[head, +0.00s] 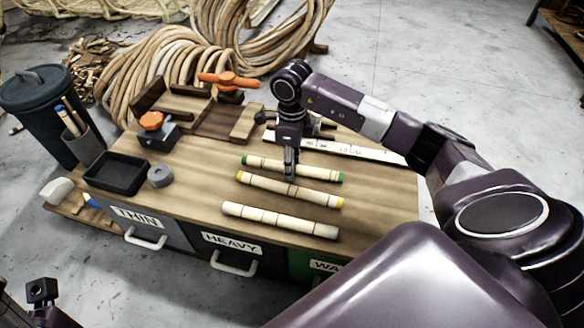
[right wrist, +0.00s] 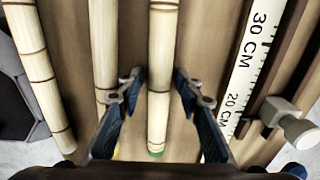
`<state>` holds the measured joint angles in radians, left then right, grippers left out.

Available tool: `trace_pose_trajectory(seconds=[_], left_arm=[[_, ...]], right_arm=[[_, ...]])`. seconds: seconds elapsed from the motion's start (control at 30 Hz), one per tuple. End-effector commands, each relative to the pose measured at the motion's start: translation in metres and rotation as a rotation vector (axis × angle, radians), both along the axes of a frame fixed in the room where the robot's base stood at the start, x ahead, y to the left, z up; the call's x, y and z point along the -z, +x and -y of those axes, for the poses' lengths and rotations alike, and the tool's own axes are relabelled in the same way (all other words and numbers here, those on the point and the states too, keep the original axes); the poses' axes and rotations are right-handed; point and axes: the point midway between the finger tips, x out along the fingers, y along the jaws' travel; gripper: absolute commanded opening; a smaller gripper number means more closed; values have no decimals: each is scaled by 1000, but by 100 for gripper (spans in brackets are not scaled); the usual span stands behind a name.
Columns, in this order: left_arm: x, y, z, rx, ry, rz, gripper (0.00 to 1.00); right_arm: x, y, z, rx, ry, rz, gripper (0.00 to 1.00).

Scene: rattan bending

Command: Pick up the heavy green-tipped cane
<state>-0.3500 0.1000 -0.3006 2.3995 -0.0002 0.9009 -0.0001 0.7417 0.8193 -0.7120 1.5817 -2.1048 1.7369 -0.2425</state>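The green-tipped cane (head: 315,172) lies on the wooden bench top, a pale jointed rod with green at both ends. My right gripper (head: 291,172) points down at its middle and hides part of it. In the right wrist view the cane (right wrist: 161,60) runs between the two open fingers of my right gripper (right wrist: 158,88), with a gap on each side. Its green tip (right wrist: 156,153) shows near the bottom. A yellow-tipped cane (head: 300,192) lies parallel in front, and a plain-tipped cane (head: 280,220) lies nearest the front edge. My left gripper's fingers do not show.
A white ruler (head: 350,150) lies behind the canes. A black tray (head: 117,174), a grey roll (head: 160,176) and orange-handled clamps (head: 228,79) are to the left. Drawers marked THIN, HEAVY (head: 231,244) and partly hidden WA line the bench front. Bench top right of the canes is clear.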

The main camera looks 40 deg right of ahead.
Motion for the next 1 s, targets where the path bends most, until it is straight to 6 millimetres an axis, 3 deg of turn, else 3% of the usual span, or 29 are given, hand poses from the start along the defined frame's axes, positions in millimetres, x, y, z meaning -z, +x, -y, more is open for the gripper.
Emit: trace_pose_trajectory(seconds=[0.03, 0.27, 0.67, 0.9, 1.0], left_arm=[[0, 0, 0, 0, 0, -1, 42], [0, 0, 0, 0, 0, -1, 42], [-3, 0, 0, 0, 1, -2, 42], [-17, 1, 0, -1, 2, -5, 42], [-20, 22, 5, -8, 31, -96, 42]], right_arm=[[0, 0, 0, 0, 0, 0, 25], [0, 0, 0, 0, 1, 1, 0], [-7, 1, 0, -1, 1, 2, 0], [-44, 2, 0, -1, 0, 6, 0], [-70, 1, 1, 0, 0, 6, 0]])
